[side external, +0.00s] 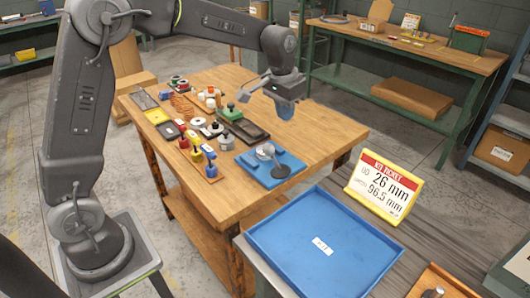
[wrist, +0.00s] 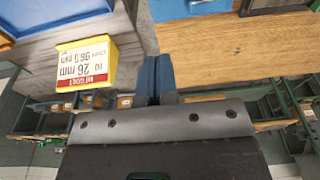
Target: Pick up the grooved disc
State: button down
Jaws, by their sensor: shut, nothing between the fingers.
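My gripper (side external: 285,110) is raised over the right side of the wooden table. In the wrist view its blue fingers (wrist: 157,66) are shut together with nothing between them. I cannot tell for sure which part is the grooved disc. Several small round parts lie on the table, among them a dark-and-white disc (side external: 212,130) and a grey one (side external: 226,141). A blue fixture (side external: 255,171) at the table's front holds a pale round part (side external: 266,150) and a dark lever-like part (side external: 280,169). My gripper is apart from all of these.
A blue tray (side external: 290,255) lies in front of the table. A ticket stand (side external: 384,187) beside it reads 26 mm and 96.5 mm; it also shows in the wrist view (wrist: 87,64). Small colored tools (side external: 196,150) crowd the table's left. The table's right side (side external: 325,126) is bare.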

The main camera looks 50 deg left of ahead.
jog(key=c, duration=1.9)
grip_release()
jog(key=o, duration=1.6)
jog(key=shift+o, duration=0.2)
jog(key=s+a+f+m, duration=0.15)
jog(key=a+f, duration=0.25)
jog(key=a, duration=0.4)
jog(key=shift+m, duration=0.35)
jog(key=f, duration=0.4)
jog(key=w+f, duration=0.1)
jog(key=f, duration=0.1)
jog(key=shift+w+a+f, duration=0.1)
jog(key=shift+a+f, duration=0.1)
jog(key=shift+f, duration=0.15)
jog(key=shift+w+a+f, duration=0.1)
jog(key=shift+w+f, duration=0.1)
jog(key=shift+f, duration=0.85)
jog(key=shift+w+a+f, duration=0.1)
jog(key=shift+w+f, duration=0.05)
jog(key=shift+f, duration=0.95)
jog(key=shift+w+a+f, duration=0.1)
jog(key=shift+w+f, duration=0.1)
jog(key=shift+f, duration=0.85)
